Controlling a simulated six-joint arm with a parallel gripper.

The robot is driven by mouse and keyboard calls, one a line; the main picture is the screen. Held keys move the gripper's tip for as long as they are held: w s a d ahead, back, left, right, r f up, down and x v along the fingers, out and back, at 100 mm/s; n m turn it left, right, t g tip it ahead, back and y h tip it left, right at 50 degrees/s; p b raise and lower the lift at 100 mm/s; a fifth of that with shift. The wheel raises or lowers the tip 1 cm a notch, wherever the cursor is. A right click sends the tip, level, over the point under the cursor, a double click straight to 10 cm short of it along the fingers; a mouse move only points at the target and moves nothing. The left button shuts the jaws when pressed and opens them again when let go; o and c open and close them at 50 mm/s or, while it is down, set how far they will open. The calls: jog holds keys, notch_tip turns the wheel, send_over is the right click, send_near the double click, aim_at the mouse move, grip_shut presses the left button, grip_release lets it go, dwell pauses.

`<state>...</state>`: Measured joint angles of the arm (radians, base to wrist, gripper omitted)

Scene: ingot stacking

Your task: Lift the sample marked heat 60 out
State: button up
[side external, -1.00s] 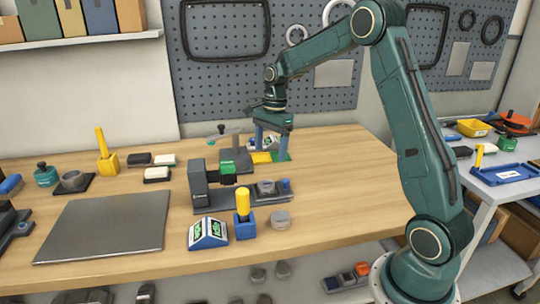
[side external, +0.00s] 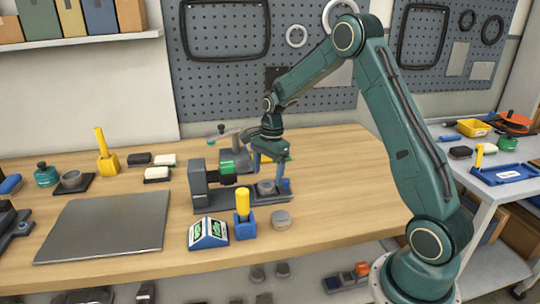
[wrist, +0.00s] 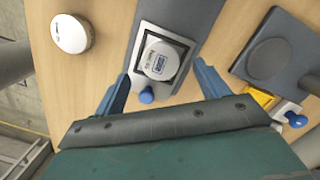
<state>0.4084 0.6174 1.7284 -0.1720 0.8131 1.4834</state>
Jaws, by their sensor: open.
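A round grey sample with a printed label (wrist: 160,60) sits in the square-framed seat of a grey fixture (wrist: 119,2); its small print is hard to read. In the side view the seated sample (side external: 266,186) is at the fixture's right end. My gripper (side external: 274,166) is above that end, fingers pointing down. In the wrist view my gripper (wrist: 160,82) is open and empty, with one blue finger to each side, just short of the sample. A second round sample (wrist: 72,33) lies loose on the table, also seen in the side view (side external: 281,220).
A blue knob (wrist: 146,96) stands at the fixture's near end. A blue holder with a yellow handle (side external: 243,219) and a display box (side external: 208,233) stand in front. Another grey block with a round pad (wrist: 270,58) is close on the right. Table is clear to the right.

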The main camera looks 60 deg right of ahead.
aim_at(266, 184)
jog(key=shift+a+f, duration=0.2)
jog(key=shift+f, duration=1.5)
jog(key=c, duration=1.2)
jog(key=shift+w, duration=0.1)
jog(key=shift+r, duration=0.1)
notch_tip(266, 184, up, 20)
